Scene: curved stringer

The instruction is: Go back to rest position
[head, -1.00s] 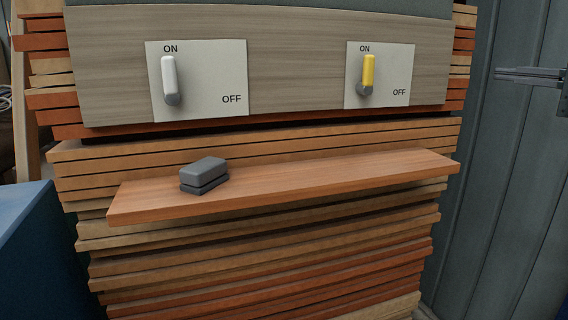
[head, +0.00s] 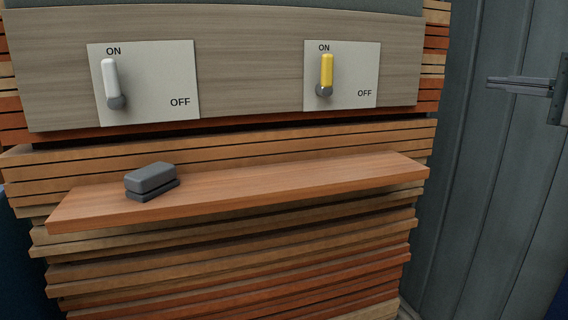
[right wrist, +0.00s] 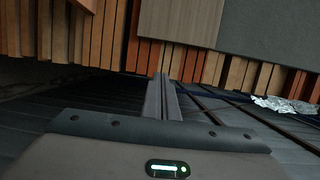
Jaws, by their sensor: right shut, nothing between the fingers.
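My right gripper (head: 490,83) is at the right edge of the head view, pointing left in front of the grey wall. Its fingers are together and empty, and it is apart from the shelf and switches. In the right wrist view its shut fingers (right wrist: 163,82) point toward the wood stack. My left gripper is not in view. A white switch (head: 111,80) and a yellow switch (head: 326,72) both stand upright toward ON on their plates. A dark grey block-like object (head: 151,179) lies at the left of the wooden shelf (head: 270,185).
Stacked wooden boards (head: 230,275) fill the middle below and behind the shelf. A grey ribbed wall (head: 465,200) stands at the right. In the right wrist view, crumpled silvery material (right wrist: 284,105) lies at the right. The space right of the shelf looks free.

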